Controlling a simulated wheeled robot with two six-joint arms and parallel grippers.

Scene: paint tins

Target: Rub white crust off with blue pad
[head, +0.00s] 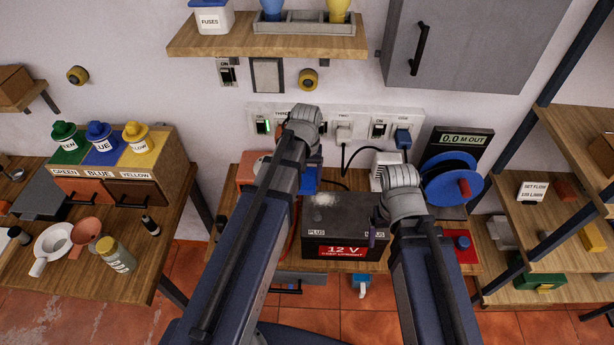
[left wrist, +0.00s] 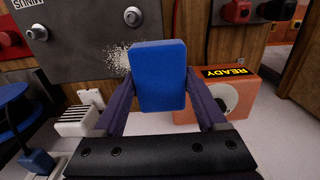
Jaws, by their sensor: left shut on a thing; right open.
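The black 12 V battery (head: 345,222) stands on the middle bench. My left gripper (left wrist: 162,95) is shut on the blue pad (left wrist: 159,72). The pad (head: 309,182) shows beside the battery's top left, close to the crust; the pad hides part of that area in the wrist view, and I cannot tell whether they touch.
An orange box marked READY (left wrist: 225,92) stands beside the battery. A blue reel (head: 450,178) and a red block with a blue knob (head: 461,243) are at right. Sockets with cables (head: 343,134) are on the wall behind. A shelf (head: 265,45) overhangs above.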

